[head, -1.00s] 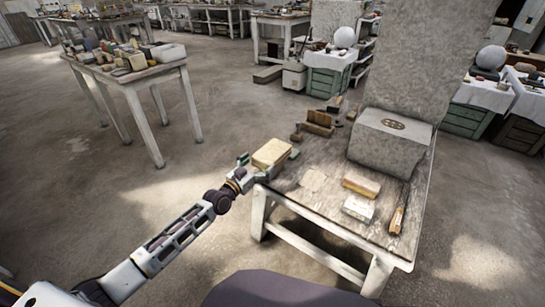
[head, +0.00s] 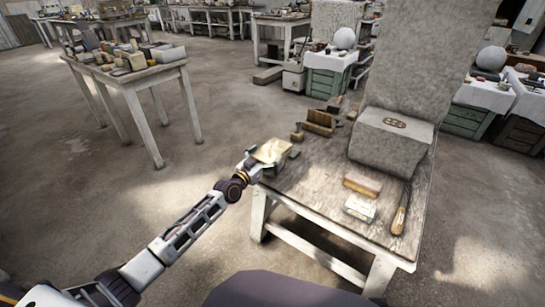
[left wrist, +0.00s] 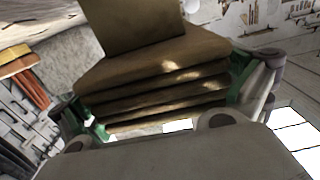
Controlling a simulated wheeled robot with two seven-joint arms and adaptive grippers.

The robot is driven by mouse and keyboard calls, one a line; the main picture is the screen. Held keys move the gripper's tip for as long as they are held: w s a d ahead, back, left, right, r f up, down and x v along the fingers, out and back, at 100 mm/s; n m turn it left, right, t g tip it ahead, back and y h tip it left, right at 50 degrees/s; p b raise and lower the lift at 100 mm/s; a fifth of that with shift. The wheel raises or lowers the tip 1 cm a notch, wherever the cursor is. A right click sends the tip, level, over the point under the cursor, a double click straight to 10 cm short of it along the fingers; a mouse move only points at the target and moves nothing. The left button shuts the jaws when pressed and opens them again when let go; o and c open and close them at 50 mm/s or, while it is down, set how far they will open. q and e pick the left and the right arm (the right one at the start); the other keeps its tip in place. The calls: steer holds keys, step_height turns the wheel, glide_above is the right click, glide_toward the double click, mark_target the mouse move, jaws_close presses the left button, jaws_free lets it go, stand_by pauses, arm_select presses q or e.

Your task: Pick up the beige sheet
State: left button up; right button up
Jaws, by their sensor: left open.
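A beige layered thing (head: 272,150), which looks like folded or stacked sheet, is at the near left corner of the wooden table. I cannot tell whether it is one sheet or several. In the left wrist view its brown-beige layers (left wrist: 155,75) fill the middle, with a flat upright piece above them. My left gripper (head: 266,160) is at that corner, open, with its green-tipped fingers (left wrist: 165,105) on either side of the layers. Whether the fingers touch them is unclear. My right gripper is not in view.
On the table (head: 310,190) lie a tan block (head: 362,185), a pale box (head: 360,207) and a wooden-handled tool (head: 400,215). A large grey block (head: 391,140) and a small brown wooden holder (head: 319,122) stand behind. The table's middle left is bare.

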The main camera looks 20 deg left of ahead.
arm_select(q)
steer(key=shift+w, duration=0.15)
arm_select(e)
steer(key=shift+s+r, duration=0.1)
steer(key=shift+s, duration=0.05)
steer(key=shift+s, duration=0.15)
arm_select(q)
steer(key=shift+c, duration=0.3)
steer(key=shift+r, duration=0.1)
steer(key=c, duration=1)
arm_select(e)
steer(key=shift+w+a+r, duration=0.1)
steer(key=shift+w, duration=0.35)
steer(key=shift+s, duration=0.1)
arm_select(q)
steer(key=shift+d+r+p, duration=0.1)
steer(key=shift+r+p, duration=0.3)
steer(key=shift+r, duration=0.4)
steer(key=shift+r+p, duration=1.7)
steer(key=shift+r, duration=2.5)
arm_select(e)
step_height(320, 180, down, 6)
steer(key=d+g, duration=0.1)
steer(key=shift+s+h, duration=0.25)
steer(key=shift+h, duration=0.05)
